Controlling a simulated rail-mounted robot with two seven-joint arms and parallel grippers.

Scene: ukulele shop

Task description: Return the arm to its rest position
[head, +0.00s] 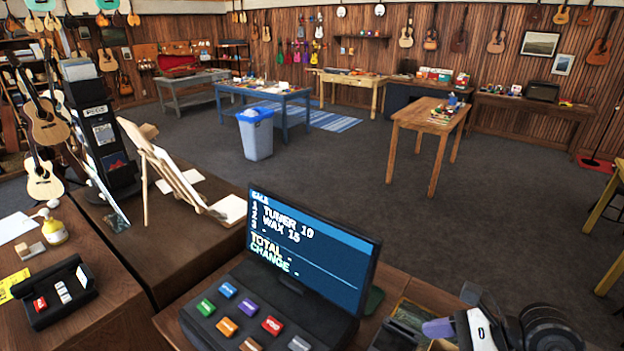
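Part of my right arm, with black and white wrist parts, shows at the bottom right edge. Its gripper (462,326) is over the right end of the counter, beside an open box or drawer (432,297). A purple piece shows at its tip, and I cannot tell whether this is a finger or something held. The fingers are not clear enough to tell open from shut. My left arm and gripper are not in view.
A till screen (312,246) reading "SALE, TUNER 10, WAX 15" stands on the counter behind a keypad (250,318) with coloured buttons. Left are a wooden easel (165,172), a yellow bottle (54,231) and a black case (55,293). Open floor (330,165) lies beyond.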

